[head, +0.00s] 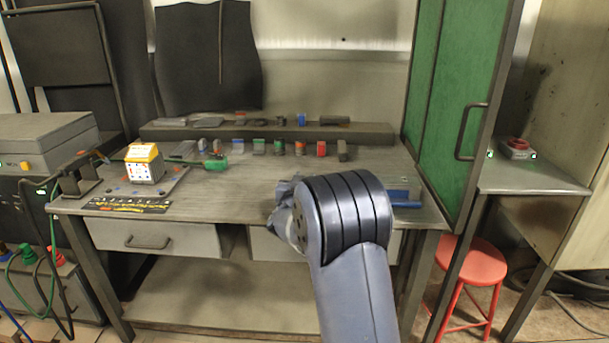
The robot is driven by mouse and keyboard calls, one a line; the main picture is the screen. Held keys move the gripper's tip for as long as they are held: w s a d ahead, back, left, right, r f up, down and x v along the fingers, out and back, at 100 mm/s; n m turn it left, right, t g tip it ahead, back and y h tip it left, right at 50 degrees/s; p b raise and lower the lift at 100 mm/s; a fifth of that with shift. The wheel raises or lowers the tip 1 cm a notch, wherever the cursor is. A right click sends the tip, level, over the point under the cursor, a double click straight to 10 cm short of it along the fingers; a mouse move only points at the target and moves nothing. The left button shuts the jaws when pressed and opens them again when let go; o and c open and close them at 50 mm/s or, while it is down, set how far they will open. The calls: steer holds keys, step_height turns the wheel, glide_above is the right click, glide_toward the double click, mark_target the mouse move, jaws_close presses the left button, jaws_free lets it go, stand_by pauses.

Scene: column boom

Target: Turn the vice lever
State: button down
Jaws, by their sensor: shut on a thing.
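A blue and grey object (404,192), perhaps the vice, sits near the right end of the workbench (225,187). My arm covers its left part. I cannot make out a lever on it. My arm rises from the bottom of the view and bends over the front of the bench, right of centre. My gripper is hidden behind my arm, so its fingers and anything between them do not show.
A yellow-topped white box (144,163) stands on the bench's left. Several small coloured blocks line the back shelf (270,132). A green panel door (450,105) stands at the right, with a red stool (470,262) below. The bench's middle is fairly clear.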

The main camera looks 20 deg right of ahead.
steer(key=shift+r, duration=0.1)
stand_by(0.3)
steer(key=c, duration=1.1)
jaws_free()
steer(key=v, duration=1.1)
steer(key=shift+w, duration=0.15)
